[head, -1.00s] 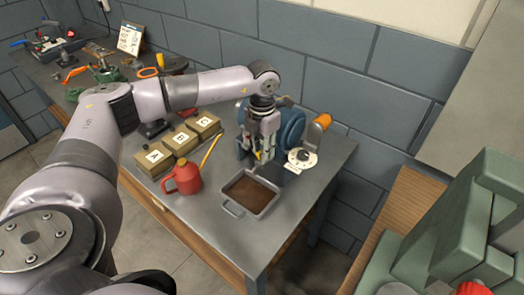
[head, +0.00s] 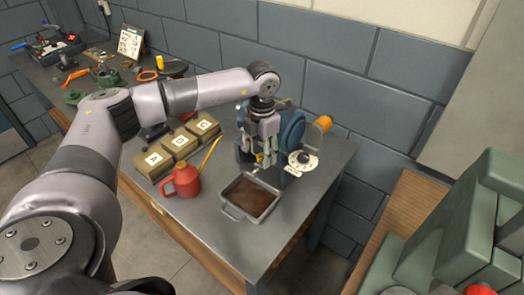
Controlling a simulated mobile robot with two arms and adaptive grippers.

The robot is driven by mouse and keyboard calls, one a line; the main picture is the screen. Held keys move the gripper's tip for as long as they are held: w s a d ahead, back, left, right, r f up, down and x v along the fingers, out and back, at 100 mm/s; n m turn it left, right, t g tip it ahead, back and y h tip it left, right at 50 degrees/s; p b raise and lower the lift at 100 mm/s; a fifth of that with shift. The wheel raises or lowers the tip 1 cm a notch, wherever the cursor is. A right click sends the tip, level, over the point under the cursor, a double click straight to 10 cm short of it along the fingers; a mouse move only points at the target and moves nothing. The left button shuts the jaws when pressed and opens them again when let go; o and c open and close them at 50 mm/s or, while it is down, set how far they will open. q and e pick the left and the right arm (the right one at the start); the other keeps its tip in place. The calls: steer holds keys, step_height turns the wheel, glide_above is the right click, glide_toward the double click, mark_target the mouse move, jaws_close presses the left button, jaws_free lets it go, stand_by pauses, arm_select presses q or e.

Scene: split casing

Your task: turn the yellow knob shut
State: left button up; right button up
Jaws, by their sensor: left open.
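My left gripper (head: 262,157) points down at the front of a blue-grey machine (head: 291,130) on the metal bench. It is open. A small yellow piece (head: 259,158), which looks like the yellow knob, shows at its fingertips. The fingers hide part of it, and I cannot tell whether they touch it. A round pale dial plate (head: 303,161) and an orange handle (head: 323,123) are on the machine's right side. My right gripper is not in view.
A grey tray of brown liquid (head: 229,209) sits in front of the machine. Green blocks (head: 485,225) are at the right.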

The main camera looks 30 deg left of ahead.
arm_select(q)
steer(key=shift+r, duration=0.3)
step_height(320, 180, up, 12)
steer(key=shift+f, duration=0.25)
stand_by(0.4)
